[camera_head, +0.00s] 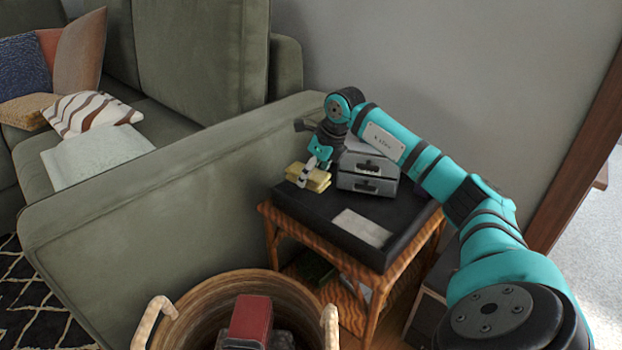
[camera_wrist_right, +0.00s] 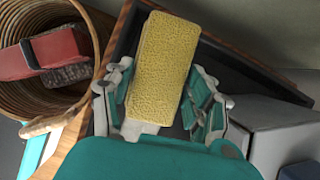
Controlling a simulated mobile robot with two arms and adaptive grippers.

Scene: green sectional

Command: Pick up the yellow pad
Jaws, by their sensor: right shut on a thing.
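The yellow pad (camera_head: 312,179) lies at the black top of the small wicker side table, beside the grey drawer box. In the right wrist view the pad (camera_wrist_right: 162,68) is a rough yellow block lying lengthwise between the two fingers. My right gripper (camera_head: 307,172) reaches down over the pad from above and is shut on it. The gripper also shows in the right wrist view (camera_wrist_right: 163,105), with a finger on each side of the pad; its near end is hidden by the gripper body. My left gripper is not in view.
A grey two-drawer box (camera_head: 367,174) stands close to the right of the pad. A white card (camera_head: 362,227) lies on the black table top (camera_head: 320,208). A wicker basket (camera_head: 190,306) holding a red item (camera_head: 250,318) stands in front. The green sofa arm (camera_head: 150,200) is on the left.

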